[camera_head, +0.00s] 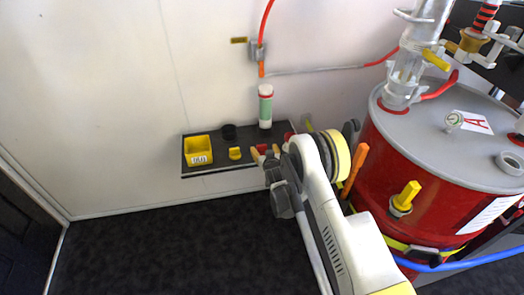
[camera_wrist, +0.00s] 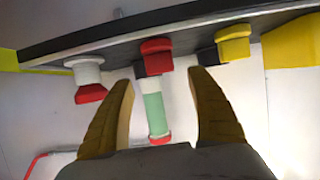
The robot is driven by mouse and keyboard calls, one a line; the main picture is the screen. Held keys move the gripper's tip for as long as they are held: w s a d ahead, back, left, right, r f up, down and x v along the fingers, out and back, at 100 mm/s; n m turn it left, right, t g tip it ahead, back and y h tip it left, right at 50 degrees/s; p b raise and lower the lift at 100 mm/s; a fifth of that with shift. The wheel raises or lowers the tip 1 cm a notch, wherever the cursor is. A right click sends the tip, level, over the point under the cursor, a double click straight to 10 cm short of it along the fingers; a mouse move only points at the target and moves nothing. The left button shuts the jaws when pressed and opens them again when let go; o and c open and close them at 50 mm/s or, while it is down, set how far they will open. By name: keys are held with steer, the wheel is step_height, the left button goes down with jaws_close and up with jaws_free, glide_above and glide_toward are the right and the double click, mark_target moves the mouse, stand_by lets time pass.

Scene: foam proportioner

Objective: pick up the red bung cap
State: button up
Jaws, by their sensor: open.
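The red bung cap (camera_wrist: 157,52), a red block-like piece with a dark lower part, sits on the black shelf in the wrist view, which looks upside down. It lies between the lines of my two tan fingers, a little beyond their tips. My gripper (camera_wrist: 163,80) is open, with nothing between the fingers. In the head view my gripper (camera_head: 271,153) is at the right part of the shelf; some red shows around its fingers, but the cap is partly hidden there.
A white piece with a red end (camera_wrist: 88,80) is beside the red cap. A red drum (camera_head: 385,165) stands at right.

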mark_target(262, 146)
steer(key=b+x, duration=0.1)
steer(key=x, duration=0.1)
steer(key=b+x, duration=0.1)
steer(key=x, duration=0.1)
steer(key=shift+w+a+f+b, duration=0.15)
steer(key=shift+w+f+b, duration=0.05)
steer(key=shift+f+b, duration=0.15)
steer(key=shift+w, duration=0.25)
steer(key=shift+r, duration=0.1)
steer(key=shift+c, duration=0.5)
steer(key=c, duration=1.2)
